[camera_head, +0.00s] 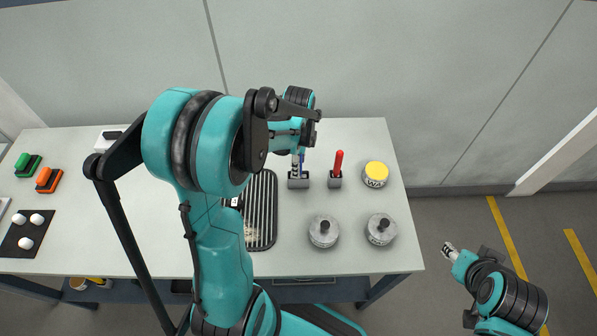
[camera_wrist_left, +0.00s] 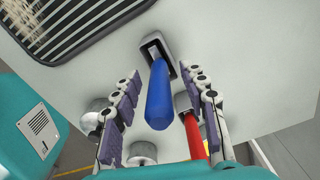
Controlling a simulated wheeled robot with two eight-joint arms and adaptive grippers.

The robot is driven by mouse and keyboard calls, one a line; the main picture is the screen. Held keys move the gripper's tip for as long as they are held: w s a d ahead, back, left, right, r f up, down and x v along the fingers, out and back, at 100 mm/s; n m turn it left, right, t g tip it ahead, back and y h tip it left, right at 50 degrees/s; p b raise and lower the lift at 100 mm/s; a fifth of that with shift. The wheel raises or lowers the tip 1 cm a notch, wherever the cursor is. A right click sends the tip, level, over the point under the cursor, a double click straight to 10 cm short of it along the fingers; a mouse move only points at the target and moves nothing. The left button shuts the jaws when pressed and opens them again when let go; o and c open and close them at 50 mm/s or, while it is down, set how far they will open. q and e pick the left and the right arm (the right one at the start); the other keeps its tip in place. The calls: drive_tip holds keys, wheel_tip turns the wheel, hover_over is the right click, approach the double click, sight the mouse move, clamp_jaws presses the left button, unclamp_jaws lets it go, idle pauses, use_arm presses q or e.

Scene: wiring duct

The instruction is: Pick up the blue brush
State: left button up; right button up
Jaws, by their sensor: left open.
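The blue brush (camera_wrist_left: 159,95) stands handle-up in a small grey holder (camera_wrist_left: 172,47) in the left wrist view. In the head view only a sliver of blue (camera_head: 302,157) shows above that holder (camera_head: 298,184); my left arm hides the rest. My left gripper (camera_wrist_left: 163,76) is open, with one finger on each side of the blue handle in the wrist view. I see gaps between handle and fingers. A red-handled tool (camera_head: 338,163) stands in its own holder just right, and its handle (camera_wrist_left: 194,137) shows near the right finger. My right gripper (camera_head: 450,251) is off the table's right side.
A black ribbed tray (camera_head: 262,205) lies left of the holders. Green (camera_head: 28,164) and orange (camera_head: 48,179) blocks lie far left on the pale table (camera_head: 100,238).

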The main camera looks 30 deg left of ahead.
use_arm(q)
drive_tip(key=shift+c, duration=0.2)
clamp_jaws()
drive_tip(key=shift+r, duration=0.1)
